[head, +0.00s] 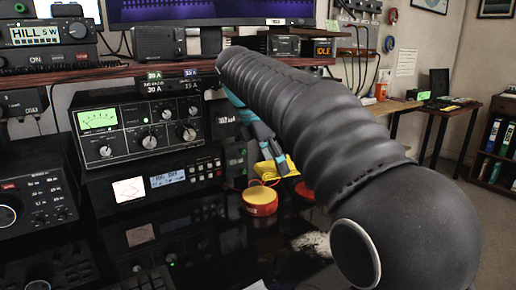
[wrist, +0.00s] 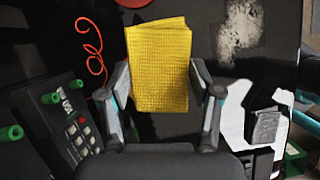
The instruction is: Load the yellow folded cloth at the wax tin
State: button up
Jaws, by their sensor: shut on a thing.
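The yellow folded cloth (head: 268,171) is at my gripper (head: 270,148) above the black desk in the head view. In the wrist view the cloth (wrist: 158,65) lies between the two fingers of my gripper (wrist: 159,82), which is shut on it. A round red tin with a yellow top (head: 260,200), likely the wax tin, stands on the desk just below the cloth in the head view. A red rounded edge (wrist: 135,2) shows at the top of the wrist view; I cannot tell which object it is. My arm hides part of the desk.
A radio with a green meter (head: 140,130) and a unit with a small screen (head: 155,185) stand left of the tin. Another red object (head: 305,190) is partly hidden by my arm. A pale powdery patch (head: 313,243) lies on the desk. A red cord (wrist: 92,50) curls left of the cloth.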

jog(key=shift+n+t, duration=0.3)
jog(key=shift+n, duration=0.4)
jog(key=a, duration=0.1)
jog(key=w+a, duration=0.1)
jog(key=a, duration=0.2)
jog(key=shift+w+a+f, duration=0.15)
jog(key=shift+w+f, duration=0.05)
jog(key=shift+w, duration=0.05)
send_over(261, 194)
jog(key=a, duration=0.1)
jog(key=shift+s+f, duration=0.2)
jog(key=shift+f, duration=0.95)
jog(key=shift+s+f, duration=0.2)
jog(key=shift+f, duration=0.95)
jog(key=shift+f+b, duration=0.7)
jog(key=shift+b, duration=0.4)
jog(key=shift+f, duration=0.45)
jog(key=shift+f, duration=0.1)
jog(key=shift+p, duration=0.3)
notch_tip(261, 194, up, 3)
jog(key=shift+f+p, duration=0.2)
jog(key=shift+p, duration=0.9)
jog(key=shift+r, duration=2.25)
